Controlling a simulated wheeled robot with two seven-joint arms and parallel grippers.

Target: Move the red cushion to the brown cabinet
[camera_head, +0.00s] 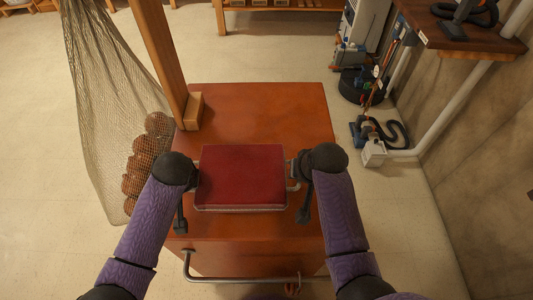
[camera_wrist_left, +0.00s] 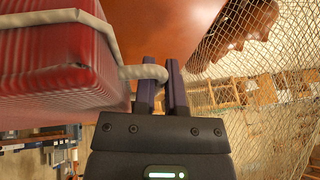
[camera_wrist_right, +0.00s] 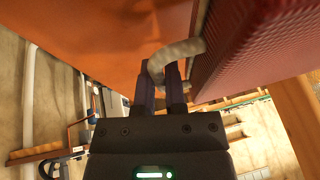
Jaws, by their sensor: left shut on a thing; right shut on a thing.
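The red cushion (camera_head: 242,174) is a flat square with pale piping and a loop handle on its left and right sides. It is over the top of the brown cabinet (camera_head: 265,105); I cannot tell whether it touches the top. My left gripper (camera_wrist_left: 162,82) is shut on the cushion's left loop, and the cushion (camera_wrist_left: 55,70) fills the left of the left wrist view. My right gripper (camera_wrist_right: 160,85) is shut on the right loop, with the cushion (camera_wrist_right: 260,45) at upper right in the right wrist view. In the head view my wrists hide most of the fingers.
A wooden post (camera_head: 160,55) stands at the cabinet's back left, with a hanging net (camera_head: 105,95) holding brown balls (camera_head: 143,165) beside it. A metal rail (camera_head: 245,280) runs along the cabinet's front. Vacuum gear (camera_head: 375,150) stands on the floor at right. The cabinet top behind the cushion is clear.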

